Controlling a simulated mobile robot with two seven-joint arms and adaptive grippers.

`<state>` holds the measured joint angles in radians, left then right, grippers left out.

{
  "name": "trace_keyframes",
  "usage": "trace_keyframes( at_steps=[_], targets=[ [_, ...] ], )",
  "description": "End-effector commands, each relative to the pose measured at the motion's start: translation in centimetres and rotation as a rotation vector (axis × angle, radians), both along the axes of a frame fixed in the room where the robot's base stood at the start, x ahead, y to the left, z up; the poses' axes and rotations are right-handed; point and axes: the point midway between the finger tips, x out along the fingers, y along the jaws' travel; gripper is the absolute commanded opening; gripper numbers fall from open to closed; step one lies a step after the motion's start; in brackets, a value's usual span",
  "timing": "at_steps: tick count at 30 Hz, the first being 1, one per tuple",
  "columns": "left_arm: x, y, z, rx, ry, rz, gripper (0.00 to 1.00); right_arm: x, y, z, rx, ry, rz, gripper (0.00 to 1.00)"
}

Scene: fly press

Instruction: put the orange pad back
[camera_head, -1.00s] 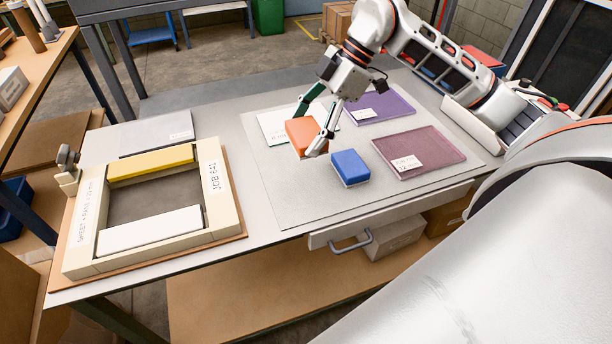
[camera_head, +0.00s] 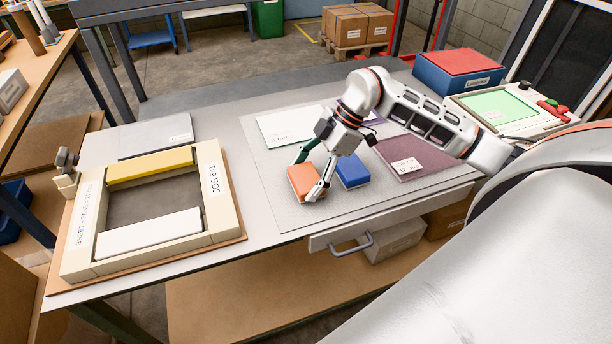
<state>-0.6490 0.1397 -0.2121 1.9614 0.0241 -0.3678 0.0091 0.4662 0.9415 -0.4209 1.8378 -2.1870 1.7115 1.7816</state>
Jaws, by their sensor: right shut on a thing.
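The orange pad (camera_head: 303,184) is a small block over the front left part of the grey mat (camera_head: 272,197). My right gripper (camera_head: 309,179) is shut on it from above, one finger on each side. The pad is at or just above the mat; I cannot tell whether it touches. The blue pad (camera_head: 352,171) lies on the mat just right of it, with a small gap. A white-green sheet (camera_head: 290,122) lies behind, and a plum sheet (camera_head: 408,154) marked 12 mm lies to the right, partly hidden by my arm. My left gripper is out of view.
A cream frame (camera_head: 218,190) marked JOB 641, with a yellow bar (camera_head: 150,165) and a white bar (camera_head: 148,233), stands on the table's left. A control box with a green screen (camera_head: 497,106) and a blue-red box (camera_head: 458,75) stand at the back right. A drawer handle (camera_head: 352,245) juts out in front.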

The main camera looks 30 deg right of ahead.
Motion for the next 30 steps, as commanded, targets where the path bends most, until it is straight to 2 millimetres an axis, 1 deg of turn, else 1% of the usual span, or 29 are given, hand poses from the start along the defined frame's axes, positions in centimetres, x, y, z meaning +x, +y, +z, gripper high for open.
trace_keyframes(
  at_steps=[5, 8, 9, 10, 11, 20, 23, 26, 30],
  targets=[
    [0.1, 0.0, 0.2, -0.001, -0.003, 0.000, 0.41, 0.0, 0.0, 0.1, 0.000, -0.001, 0.000, 0.49],
    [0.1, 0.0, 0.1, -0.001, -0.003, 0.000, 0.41, 0.0, 0.0, -0.2, 0.000, 0.000, 0.000, 0.49],
    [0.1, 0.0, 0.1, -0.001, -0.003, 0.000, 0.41, 0.0, 0.0, -0.2, 0.000, 0.000, 0.000, 0.77],
    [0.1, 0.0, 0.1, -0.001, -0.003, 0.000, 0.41, 0.0, 0.0, -0.2, 0.000, 0.000, 0.000, 0.84],
    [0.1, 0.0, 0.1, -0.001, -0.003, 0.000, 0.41, 0.0, 0.0, -0.2, 0.000, 0.000, 0.000, 0.86],
    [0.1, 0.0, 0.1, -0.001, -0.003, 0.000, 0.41, 0.0, 0.0, -0.1, 0.000, -0.001, -0.001, 0.86],
    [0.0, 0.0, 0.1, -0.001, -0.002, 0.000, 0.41, 0.1, 0.0, 0.3, -0.001, -0.002, 0.000, 0.86],
    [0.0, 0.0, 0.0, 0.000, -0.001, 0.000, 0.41, 0.0, -0.7, 1.1, -0.002, -0.004, -0.002, 0.86],
    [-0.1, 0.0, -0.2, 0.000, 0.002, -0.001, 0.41, -0.4, -2.1, 3.2, -0.005, -0.003, -0.003, 0.86]
  ],
)
